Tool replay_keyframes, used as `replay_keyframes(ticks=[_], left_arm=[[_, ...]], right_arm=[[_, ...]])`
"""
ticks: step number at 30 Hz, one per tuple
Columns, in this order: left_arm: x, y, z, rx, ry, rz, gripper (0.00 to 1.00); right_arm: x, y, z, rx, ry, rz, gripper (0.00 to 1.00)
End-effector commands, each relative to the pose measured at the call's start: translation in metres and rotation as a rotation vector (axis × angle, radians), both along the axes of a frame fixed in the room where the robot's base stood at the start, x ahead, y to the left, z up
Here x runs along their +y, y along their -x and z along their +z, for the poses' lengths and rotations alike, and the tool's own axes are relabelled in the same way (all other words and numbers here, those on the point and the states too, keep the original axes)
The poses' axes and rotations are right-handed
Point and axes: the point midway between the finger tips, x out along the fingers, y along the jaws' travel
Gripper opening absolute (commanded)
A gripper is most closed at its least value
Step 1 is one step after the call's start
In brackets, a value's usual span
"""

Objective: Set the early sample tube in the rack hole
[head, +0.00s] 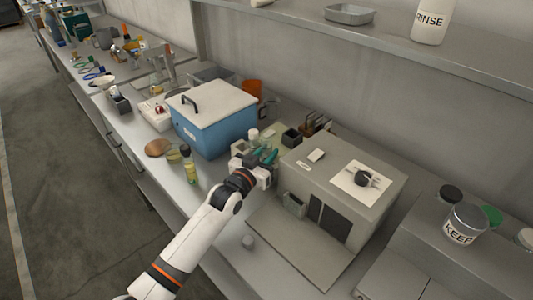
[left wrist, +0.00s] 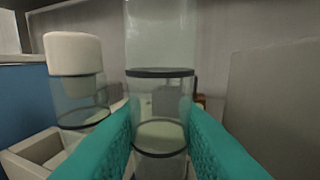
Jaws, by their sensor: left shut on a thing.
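My left gripper (head: 266,157), with teal fingers, is shut on a clear sample tube (left wrist: 160,90). In the left wrist view the tube stands upright between the fingers, with dark rings round it and pale liquid low down. Its lower end is hidden, so I cannot tell if it sits in a hole. A second clear tube with a white cap (left wrist: 74,54) stands to its left; the white cap also shows in the head view (head: 253,133). A pale holder (left wrist: 28,152), seemingly the rack, is below that tube. My right gripper is not in view.
A blue box with a white lid (head: 215,125) stands left of the gripper. A grey machine with a dial (head: 335,190) stands close on its right. A yellowish bottle (head: 189,168) stands near the bench's front edge. A small dark open box (head: 291,137) is behind.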

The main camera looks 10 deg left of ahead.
Motion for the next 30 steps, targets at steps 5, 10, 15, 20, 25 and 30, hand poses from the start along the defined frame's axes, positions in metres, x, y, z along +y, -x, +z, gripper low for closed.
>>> replay_keyframes(ticks=[5, 10, 15, 20, 25, 30], left_arm=[[0.000, 0.000, -0.007, 0.001, 0.000, 0.000, 0.04], [0.000, 0.000, -0.012, 0.000, 0.000, 0.000, 0.04], [0.000, 0.000, -0.011, 0.001, 0.000, 0.000, 0.36], [0.000, 0.000, -0.011, 0.001, 0.000, 0.000, 0.36], [0.000, 0.000, -0.005, 0.000, 0.000, 0.000, 0.36], [0.005, 0.014, -0.001, 0.002, 0.000, 0.000, 0.36]], right_arm=[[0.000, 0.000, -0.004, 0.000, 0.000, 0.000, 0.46], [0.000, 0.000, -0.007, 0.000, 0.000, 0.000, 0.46], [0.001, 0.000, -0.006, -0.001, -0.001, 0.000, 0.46], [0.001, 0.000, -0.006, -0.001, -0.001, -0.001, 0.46], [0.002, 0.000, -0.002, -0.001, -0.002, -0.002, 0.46], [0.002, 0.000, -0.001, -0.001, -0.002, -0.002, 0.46]])
